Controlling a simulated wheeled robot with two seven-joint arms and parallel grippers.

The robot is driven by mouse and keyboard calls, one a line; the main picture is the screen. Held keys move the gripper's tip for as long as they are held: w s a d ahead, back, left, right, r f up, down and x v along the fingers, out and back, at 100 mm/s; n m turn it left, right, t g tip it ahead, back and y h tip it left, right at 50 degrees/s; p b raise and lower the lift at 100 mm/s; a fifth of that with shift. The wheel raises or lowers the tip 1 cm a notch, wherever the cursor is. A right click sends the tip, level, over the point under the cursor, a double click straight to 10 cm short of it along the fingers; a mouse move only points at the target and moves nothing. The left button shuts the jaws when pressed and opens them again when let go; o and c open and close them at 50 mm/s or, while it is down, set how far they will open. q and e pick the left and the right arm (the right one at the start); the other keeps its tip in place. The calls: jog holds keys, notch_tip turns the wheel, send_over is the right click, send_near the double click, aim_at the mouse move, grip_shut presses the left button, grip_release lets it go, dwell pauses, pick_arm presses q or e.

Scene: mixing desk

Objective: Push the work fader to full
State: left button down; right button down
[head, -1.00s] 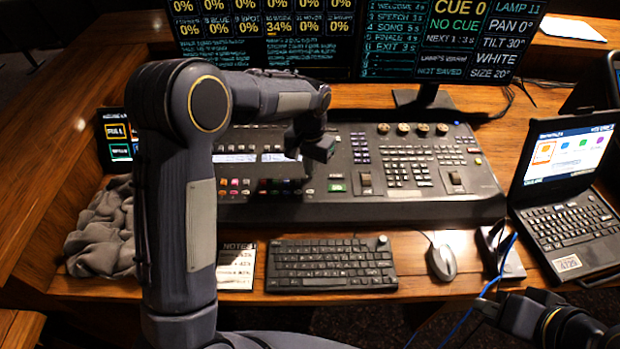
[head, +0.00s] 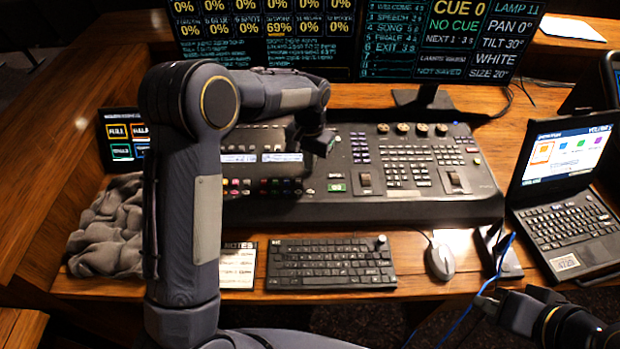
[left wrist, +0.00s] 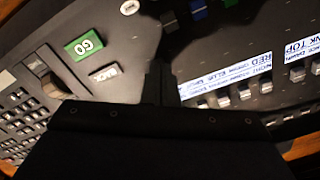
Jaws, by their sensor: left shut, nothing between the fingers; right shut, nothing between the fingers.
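The mixing desk (head: 400,208) lies across the table. Its faders show in the left wrist view as a row of light caps (left wrist: 245,92) beside lit label strips; I cannot tell which one is the work fader. My left gripper (head: 309,172) is shut and empty, low over the desk between the coloured buttons and the green GO button (head: 337,188). Its fingers (left wrist: 160,84) hide what lies beneath, so contact is not clear. My right gripper (head: 492,303) is shut at the lower right.
A keyboard (head: 330,264), a mouse (head: 441,262) and a notes sheet (head: 238,268) lie in front of the desk. A laptop (head: 570,225) stands at right. A grey cloth (head: 105,228) and a small lit panel (head: 122,140) are at left.

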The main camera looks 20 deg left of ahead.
pick_arm(q)
jog(key=shift+w+a+f, duration=0.1)
jog(key=shift+w+f, duration=0.05)
jog(key=shift+w, duration=0.25)
jog(key=shift+w+a+p, duration=0.2)
jog(key=shift+w+p, duration=0.25)
jog(key=shift+w, duration=0.05)
jog(key=shift+w+r+p, duration=0.1)
jog(key=shift+r+p, duration=0.45)
jog(key=shift+r, duration=0.15)
jog(key=shift+r+p, duration=1.25)
jog(key=shift+r, duration=0.6)
notch_tip(320, 180, up, 5)
jog(key=p, duration=0.3)
jog(key=shift+p, duration=0.35)
